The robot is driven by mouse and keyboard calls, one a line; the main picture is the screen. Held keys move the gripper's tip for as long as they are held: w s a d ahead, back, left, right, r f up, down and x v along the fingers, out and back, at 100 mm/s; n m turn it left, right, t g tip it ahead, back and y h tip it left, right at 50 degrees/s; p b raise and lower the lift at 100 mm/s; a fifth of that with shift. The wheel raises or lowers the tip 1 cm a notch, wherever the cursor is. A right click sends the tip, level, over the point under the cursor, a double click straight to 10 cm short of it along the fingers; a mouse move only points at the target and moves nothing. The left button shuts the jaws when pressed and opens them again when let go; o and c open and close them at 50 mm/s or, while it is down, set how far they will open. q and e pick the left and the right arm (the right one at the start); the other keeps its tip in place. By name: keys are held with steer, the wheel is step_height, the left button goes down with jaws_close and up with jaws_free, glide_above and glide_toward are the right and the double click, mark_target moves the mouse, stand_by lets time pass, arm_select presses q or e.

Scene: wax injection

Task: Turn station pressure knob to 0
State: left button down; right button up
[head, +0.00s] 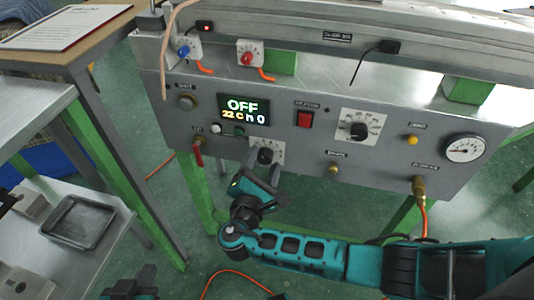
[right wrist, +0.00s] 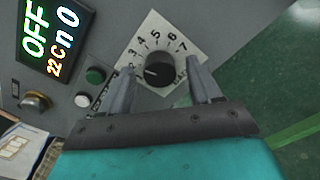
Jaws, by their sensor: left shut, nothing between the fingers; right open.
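A black dial knob (right wrist: 158,70) sits on a square white plate with numbers; 3 to 7 are readable. Its pale mark points left, below the 3; the lower numbers are hidden by a finger. The same knob (head: 265,155) shows low on the grey station panel (head: 320,155) in the head view. My right gripper (right wrist: 160,68) is open, one finger on each side of the knob, with visible gaps and nothing held. In the head view my right gripper (head: 262,168) is just below the knob. My left gripper (head: 130,286) is shut and empty at the bottom left edge.
A second black dial (head: 358,127), a red switch (head: 305,119), a gauge (head: 466,148) and a display (head: 244,113) reading OFF are on the panel. A red-handled valve (head: 198,155) is left of the knob. A metal shelf with a dark tray (head: 52,234) stands left.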

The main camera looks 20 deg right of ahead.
arm_select(q)
steer(key=shift+w+d, duration=0.45)
arm_select(e)
steer(key=shift+w+d, duration=0.15)
steer(key=shift+w, duration=0.1)
steer(key=shift+c, duration=0.3)
